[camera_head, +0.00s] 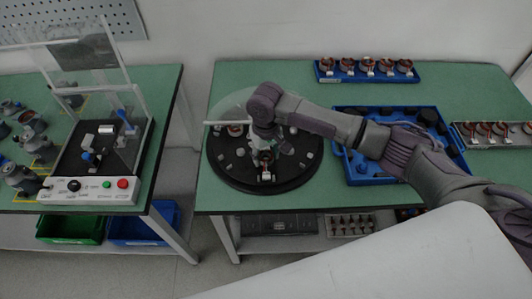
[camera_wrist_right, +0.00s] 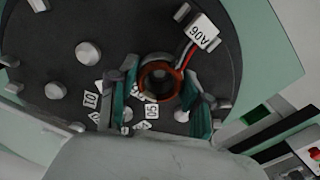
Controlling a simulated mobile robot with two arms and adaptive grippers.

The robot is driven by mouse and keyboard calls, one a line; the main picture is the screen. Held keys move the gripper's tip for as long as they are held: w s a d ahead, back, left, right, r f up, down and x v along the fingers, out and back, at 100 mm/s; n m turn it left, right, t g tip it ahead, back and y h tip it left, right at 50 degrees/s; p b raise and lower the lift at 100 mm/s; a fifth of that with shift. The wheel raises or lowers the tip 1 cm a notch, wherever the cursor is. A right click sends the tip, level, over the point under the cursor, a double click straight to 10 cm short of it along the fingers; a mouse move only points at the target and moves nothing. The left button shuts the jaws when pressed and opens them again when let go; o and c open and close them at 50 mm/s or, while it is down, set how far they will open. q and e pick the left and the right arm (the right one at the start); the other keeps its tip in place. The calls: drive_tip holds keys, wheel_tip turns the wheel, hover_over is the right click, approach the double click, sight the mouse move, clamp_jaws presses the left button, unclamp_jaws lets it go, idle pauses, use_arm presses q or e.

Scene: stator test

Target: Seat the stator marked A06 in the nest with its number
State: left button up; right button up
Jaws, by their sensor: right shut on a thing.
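My right gripper (camera_head: 264,150) reaches over the round black dial plate (camera_head: 222,172). In the right wrist view, its teal-padded fingers (camera_wrist_right: 162,98) are shut on a copper-wound stator (camera_wrist_right: 160,80). Red and dark leads run from the stator to a white tag reading A06 (camera_wrist_right: 202,31), upside down in this view. Number labels lie on the plate, among them 05 (camera_wrist_right: 152,111), close to the stator, and 10 (camera_wrist_right: 91,99). Other labels are partly hidden by the fingers. I cannot tell whether the stator touches the plate. My left gripper is not in view.
A blue rack with several stators (camera_head: 326,77) stands at the back. A blue tray (camera_head: 366,177) lies right of the dial, under my right arm. A grey rack with stators (camera_head: 474,142) is at the far right. A test station (camera_head: 88,192) stands on the left table.

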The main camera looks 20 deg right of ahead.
drive_tip(key=shift+f, duration=0.25)
drive_tip(key=o, duration=1.3)
wheel_tip(320, 180, up, 12)
drive_tip(key=shift+r, duration=0.1)
